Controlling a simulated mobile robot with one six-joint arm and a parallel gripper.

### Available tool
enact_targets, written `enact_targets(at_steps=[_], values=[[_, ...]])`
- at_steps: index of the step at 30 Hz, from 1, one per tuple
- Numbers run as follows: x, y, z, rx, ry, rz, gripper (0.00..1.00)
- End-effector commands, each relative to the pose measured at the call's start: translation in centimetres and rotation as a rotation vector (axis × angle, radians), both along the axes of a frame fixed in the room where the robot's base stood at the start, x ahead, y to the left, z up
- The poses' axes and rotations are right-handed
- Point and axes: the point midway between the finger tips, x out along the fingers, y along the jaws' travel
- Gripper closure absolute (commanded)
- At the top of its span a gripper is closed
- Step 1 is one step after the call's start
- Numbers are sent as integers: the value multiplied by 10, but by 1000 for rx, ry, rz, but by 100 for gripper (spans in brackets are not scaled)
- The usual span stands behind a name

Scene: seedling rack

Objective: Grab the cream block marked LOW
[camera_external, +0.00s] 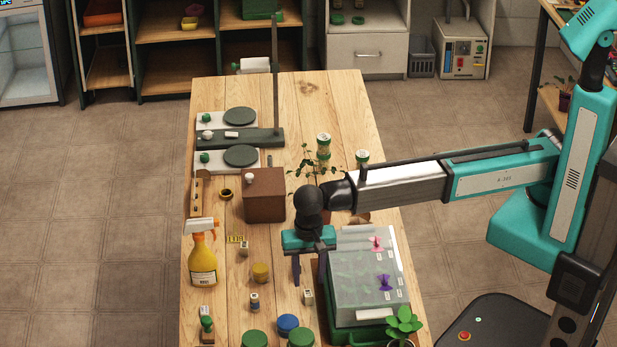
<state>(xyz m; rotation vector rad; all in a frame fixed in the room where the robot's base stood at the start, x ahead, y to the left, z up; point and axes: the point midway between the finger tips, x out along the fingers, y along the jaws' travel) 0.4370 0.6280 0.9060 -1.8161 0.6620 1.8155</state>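A small cream block (308,297) with a dark mark on top stands on the wooden table beside the translucent-lidded box. A second small cream block (244,248) stands further back and left, by a yellow marked strip. The marks are too small to read, so I cannot tell which block says LOW. My gripper (309,283) points down with its two dark fingers apart and nothing visible held between them. In this view the first block shows just below and between the fingertips. I cannot tell the exact height of the fingertips above the table.
The box with a translucent lid (348,270) stands close to the right finger. A small vial (254,301), a yellow jar (261,272) and a blue lid (287,324) are left and in front. A spray bottle (203,262) and brown box (264,205) stand further off.

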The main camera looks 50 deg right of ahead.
Motion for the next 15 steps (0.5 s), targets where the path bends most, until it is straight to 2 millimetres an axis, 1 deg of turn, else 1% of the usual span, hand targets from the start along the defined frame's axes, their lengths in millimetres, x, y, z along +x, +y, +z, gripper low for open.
enact_targets(at_steps=[4,8,15], values=[[0,0,-2,0,0,0,61],[0,0,-8,-2,1,0,61],[0,1,-28,-2,2,0,61]])
